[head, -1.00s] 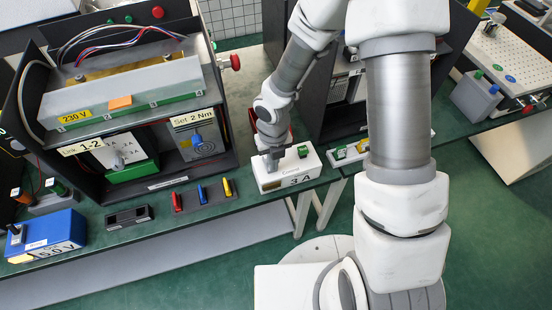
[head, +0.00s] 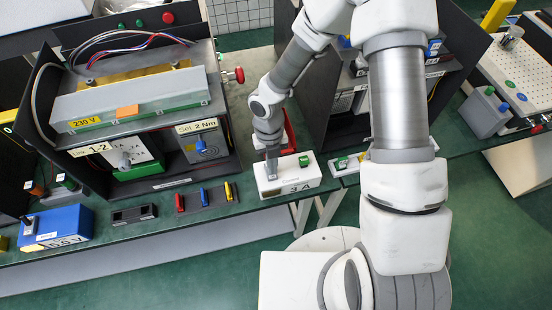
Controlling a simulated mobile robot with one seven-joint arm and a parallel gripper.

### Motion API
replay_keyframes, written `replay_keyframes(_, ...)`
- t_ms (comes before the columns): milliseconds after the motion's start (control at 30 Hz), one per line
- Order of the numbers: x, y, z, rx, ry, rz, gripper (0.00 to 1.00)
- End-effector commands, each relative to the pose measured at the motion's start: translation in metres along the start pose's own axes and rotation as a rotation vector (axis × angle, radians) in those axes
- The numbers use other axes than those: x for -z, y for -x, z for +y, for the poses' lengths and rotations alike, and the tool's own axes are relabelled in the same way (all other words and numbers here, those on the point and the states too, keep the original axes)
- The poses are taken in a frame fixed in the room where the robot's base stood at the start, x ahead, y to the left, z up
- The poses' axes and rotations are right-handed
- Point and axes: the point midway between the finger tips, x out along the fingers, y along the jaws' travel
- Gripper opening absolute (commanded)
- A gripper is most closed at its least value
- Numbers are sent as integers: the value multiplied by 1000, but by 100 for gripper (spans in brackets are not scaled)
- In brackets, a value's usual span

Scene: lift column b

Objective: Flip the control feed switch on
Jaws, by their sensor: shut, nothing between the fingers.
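The control feed unit is a white box (head: 293,184) marked "3 A" on its front, standing at the bench's front edge in the head view. A green part (head: 304,160) sits at the back right of its top. My gripper (head: 271,177) points down at the left part of the box top, with its fingers shut and nothing held. The fingertips are at or just above the top; contact cannot be told. The switch lever cannot be made out; my gripper covers that part of the box.
A red part (head: 289,130) stands just behind the box and my gripper. Red, blue and yellow levers (head: 203,196) are left along the bench edge. Another dark cabinet stands behind right.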

Motion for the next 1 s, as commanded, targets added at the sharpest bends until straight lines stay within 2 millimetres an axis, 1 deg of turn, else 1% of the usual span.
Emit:
replay_keyframes(33,1,3,1,-1,1,1,0)
replay_keyframes(267,-7,4,2,-1,-1,1,0)
replay_keyframes(500,-6,3,2,0,0,0,0)
replay_keyframes(833,-4,18,2,0,1,-1,0)
replay_keyframes(1000,-4,19,2,0,1,-1,0)
